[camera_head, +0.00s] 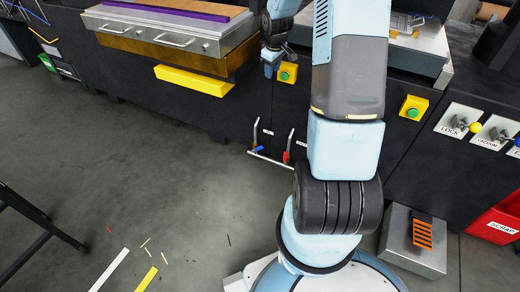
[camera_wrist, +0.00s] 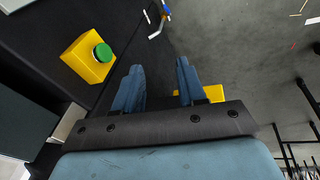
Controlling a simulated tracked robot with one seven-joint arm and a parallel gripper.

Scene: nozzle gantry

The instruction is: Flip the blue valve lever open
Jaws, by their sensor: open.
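The blue valve lever (camera_head: 259,148) is a small blue handle on a thin metal pipe low on the front of the dark cabinet. It also shows small at the top of the wrist view (camera_wrist: 166,10). A red lever (camera_head: 286,157) sits to its right on the same pipework. My gripper (camera_head: 271,70) is up by the cabinet front, above the blue lever and apart from it. In the wrist view my gripper's two blue-grey fingers (camera_wrist: 159,66) are spread with nothing between them. The levers' exact angles are too small to tell.
A yellow box with a green button (camera_head: 287,72) is right beside my gripper; it also shows in the wrist view (camera_wrist: 88,57). A yellow block (camera_head: 194,80) juts out under the drawer unit. Another green-button box (camera_head: 413,108) is at right. The floor left of the pipework is open.

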